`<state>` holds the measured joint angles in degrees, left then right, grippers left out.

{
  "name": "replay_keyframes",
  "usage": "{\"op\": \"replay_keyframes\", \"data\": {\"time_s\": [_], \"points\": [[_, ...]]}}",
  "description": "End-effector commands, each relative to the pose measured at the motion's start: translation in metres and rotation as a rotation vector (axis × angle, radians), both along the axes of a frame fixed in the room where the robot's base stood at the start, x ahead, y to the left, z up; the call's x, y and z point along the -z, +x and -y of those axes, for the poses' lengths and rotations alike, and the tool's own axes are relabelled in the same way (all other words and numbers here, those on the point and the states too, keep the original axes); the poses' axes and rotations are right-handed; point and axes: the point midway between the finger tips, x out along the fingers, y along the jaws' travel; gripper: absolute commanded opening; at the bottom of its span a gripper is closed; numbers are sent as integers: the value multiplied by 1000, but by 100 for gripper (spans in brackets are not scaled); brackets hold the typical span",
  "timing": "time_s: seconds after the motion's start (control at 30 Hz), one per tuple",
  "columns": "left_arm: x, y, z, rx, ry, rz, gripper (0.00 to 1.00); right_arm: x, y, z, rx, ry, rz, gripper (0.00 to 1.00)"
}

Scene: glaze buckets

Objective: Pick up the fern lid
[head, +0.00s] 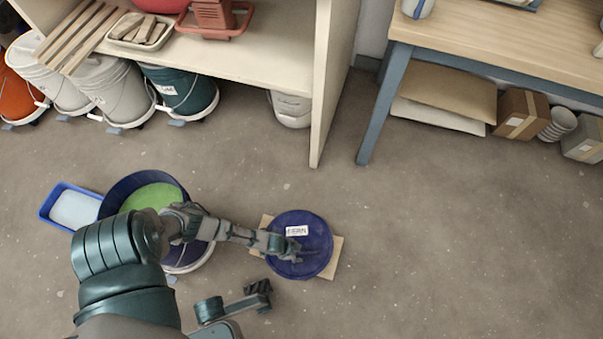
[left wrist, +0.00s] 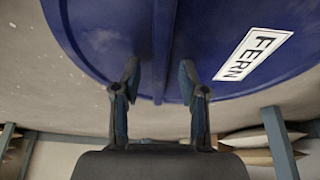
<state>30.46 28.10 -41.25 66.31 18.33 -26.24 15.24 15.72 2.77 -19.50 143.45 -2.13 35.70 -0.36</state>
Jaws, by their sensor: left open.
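The fern lid (head: 317,232) is a round dark blue disc with a white FERN label. It lies on a tan board (head: 336,255) on the floor. In the left wrist view the lid (left wrist: 100,40) fills the upper part, with a raised ridge running across it. My left gripper (head: 290,252) is open over the lid, and it also shows in the left wrist view (left wrist: 160,80), its fingertips apart on either side of the ridge's line. Whether they touch the lid is unclear. Part of my other arm shows at the bottom; its jaws (head: 260,287) are too small to read.
A dark blue bucket (head: 120,190) of green glaze stands left of the lid, partly behind my left arm. A blue tray (head: 45,212) is beside it. Shelving (head: 322,80) with several buckets stands behind, and a table (head: 385,100) stands right. Floor to the right is clear.

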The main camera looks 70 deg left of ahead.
Motion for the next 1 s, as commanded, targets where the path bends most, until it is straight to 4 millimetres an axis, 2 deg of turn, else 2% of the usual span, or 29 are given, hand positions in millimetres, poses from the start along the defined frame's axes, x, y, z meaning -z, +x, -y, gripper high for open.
{"op": "replay_keyframes", "data": {"time_s": [0.53, 0.57, 0.7, 0.73, 1.0], "points": [[4, 0, 0, 0, 0, -1, 43, 6, 5, 0, 0, -1, -13, 43], [4, 0, 0, 0, 0, 0, 40, 6, 5, 0, 0, -1, -12, 43], [3, 0, 0, 0, 0, 0, 5, 6, 5, 0, 0, 0, -11, 43], [3, 0, 0, 0, 0, 0, 0, 6, 5, 0, 0, 0, -11, 43], [4, 0, -1, 0, 1, -1, 0, 5, 4, 0, 0, 1, -10, 43]]}}
